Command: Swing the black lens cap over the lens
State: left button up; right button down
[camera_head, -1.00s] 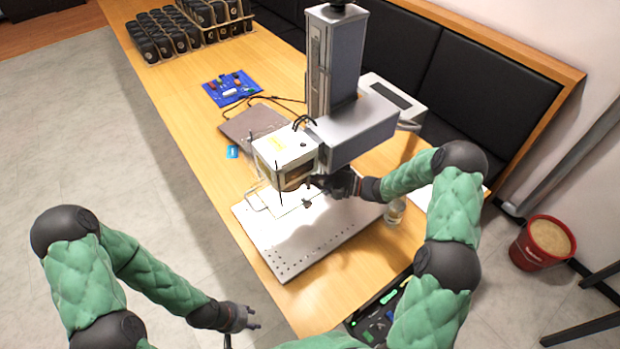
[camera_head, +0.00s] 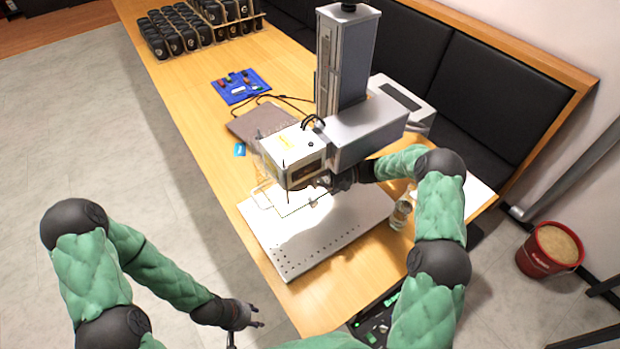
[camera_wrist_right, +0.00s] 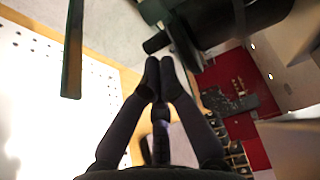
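The laser marker's head (camera_head: 292,153) hangs over the perforated metal plate (camera_head: 330,232). My right gripper (camera_head: 343,180) is beneath the head, partly hidden by it. In the right wrist view the gripper (camera_wrist_right: 160,65) has its fingertips nearly together, with nothing visible between them. A black cylindrical part (camera_wrist_right: 235,18), apparently the lens housing, is just beyond the tips. A small black tab (camera_wrist_right: 156,42) sticks out beside it near the fingertips; I cannot tell whether it belongs to the lens cap or touches them. My left gripper (camera_head: 250,316) is open and empty beside the table's front edge.
A dark bar (camera_wrist_right: 73,48) hangs at the left of the right wrist view. A glass jar (camera_head: 401,213) stands by the plate. A laptop (camera_head: 262,121), a blue board (camera_head: 240,87) and racked black cups (camera_head: 190,29) lie farther along the table (camera_head: 188,86).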

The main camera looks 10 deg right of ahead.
jog(key=shift+s+a+r, duration=0.1)
jog(key=shift+a, duration=0.3)
dwell(0.5)
